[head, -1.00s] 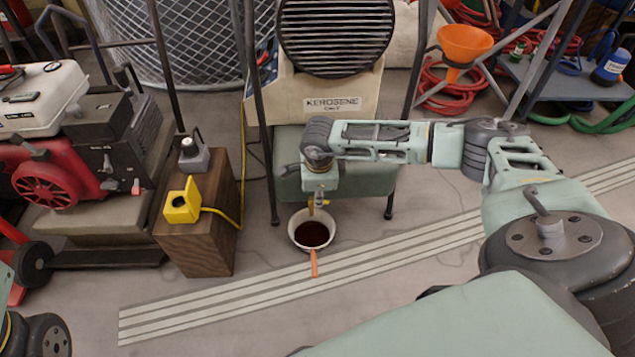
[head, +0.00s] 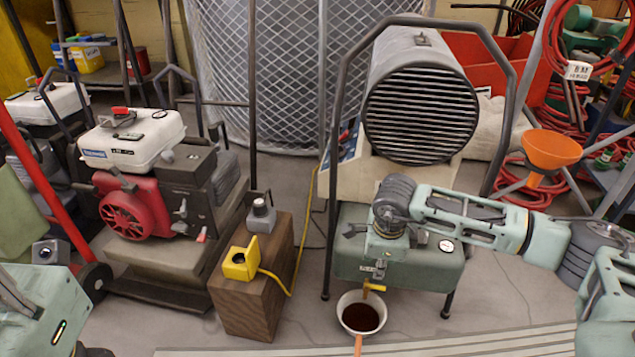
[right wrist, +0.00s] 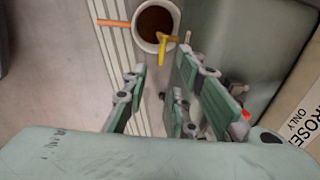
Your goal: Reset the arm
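My right arm (head: 465,217) reaches in from the right in the head view, its wrist in front of the green tank (head: 435,262) under the heater. In the right wrist view my right gripper (right wrist: 160,88) has its fingers spread with nothing between them. Beyond them is a white pan (right wrist: 138,35) of dark liquid with an orange handle. A yellow valve (right wrist: 162,45) hangs over the pan's rim. The pan also shows on the floor in the head view (head: 343,303). Part of my left arm (head: 40,315) shows at lower left; its gripper is out of view.
The kerosene heater (head: 420,110) and its dark tube frame (head: 333,150) stand close to my right arm. A wooden block (head: 245,305) carries a yellow socket (head: 240,262) with a cord. A red engine machine (head: 130,205) stands at left. An orange funnel (head: 551,152) is at right.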

